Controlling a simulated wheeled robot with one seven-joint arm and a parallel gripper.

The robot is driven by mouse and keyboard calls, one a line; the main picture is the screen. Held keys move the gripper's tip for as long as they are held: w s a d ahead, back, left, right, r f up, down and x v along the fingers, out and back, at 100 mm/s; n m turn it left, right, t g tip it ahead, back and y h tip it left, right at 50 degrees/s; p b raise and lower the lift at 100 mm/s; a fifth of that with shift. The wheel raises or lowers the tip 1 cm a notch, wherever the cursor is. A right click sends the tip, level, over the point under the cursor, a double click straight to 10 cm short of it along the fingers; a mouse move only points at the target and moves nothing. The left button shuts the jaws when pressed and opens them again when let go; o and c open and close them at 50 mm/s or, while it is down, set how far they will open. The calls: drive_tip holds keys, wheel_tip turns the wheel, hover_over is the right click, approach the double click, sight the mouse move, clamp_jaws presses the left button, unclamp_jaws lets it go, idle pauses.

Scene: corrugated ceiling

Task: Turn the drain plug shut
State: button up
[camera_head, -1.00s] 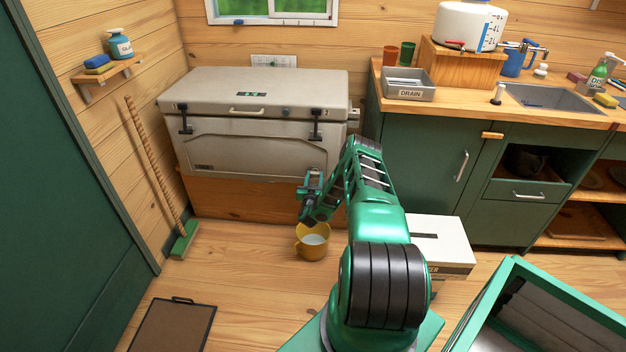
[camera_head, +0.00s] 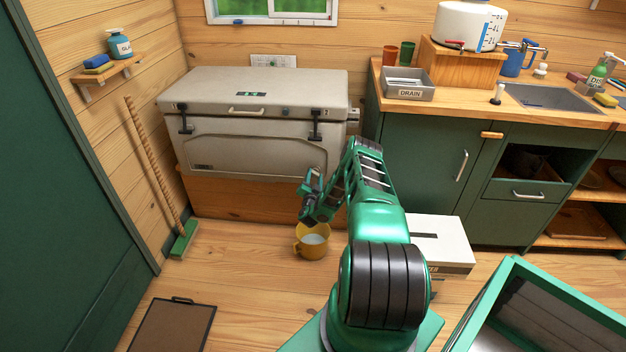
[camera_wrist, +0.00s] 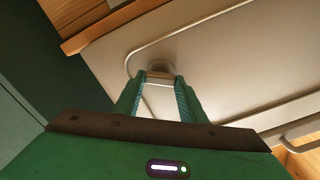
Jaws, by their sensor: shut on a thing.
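The drain plug (camera_wrist: 162,66) is a small tan-grey round piece low on the cooler's front, near a corner of its recessed panel. My gripper (camera_wrist: 160,78) is shut on it, with one green finger on each side in the wrist view. The beige cooler (camera_head: 255,147) stands against the back wall with its lid down. In the head view my gripper (camera_head: 309,182) is at the cooler's lower right front, and the plug is hidden behind it. I cannot tell how far the plug is turned.
A yellow bucket (camera_head: 313,252) with pale liquid stands on the floor just below my gripper. The cooler rests on a wooden base (camera_head: 235,200). A white box (camera_head: 440,240) lies to the right of my arm.

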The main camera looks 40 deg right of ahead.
drive_tip(key=m, duration=0.6)
drive_tip(key=shift+s+d+f+m, duration=0.15)
drive_tip(key=shift+s+f+m, duration=0.05)
drive_tip(key=shift+m, duration=0.1)
drive_tip(key=m, duration=0.4)
drive_tip(key=shift+s+d+f+m, duration=0.1)
drive_tip(key=shift+s+m, duration=0.05)
drive_tip(key=shift+m, duration=0.25)
drive_tip(key=o, duration=0.9)
drive_tip(key=shift+f, duration=0.1)
drive_tip(key=shift+o, duration=0.8)
drive_tip(key=shift+a, duration=0.35)
drive_tip(key=v, duration=1)
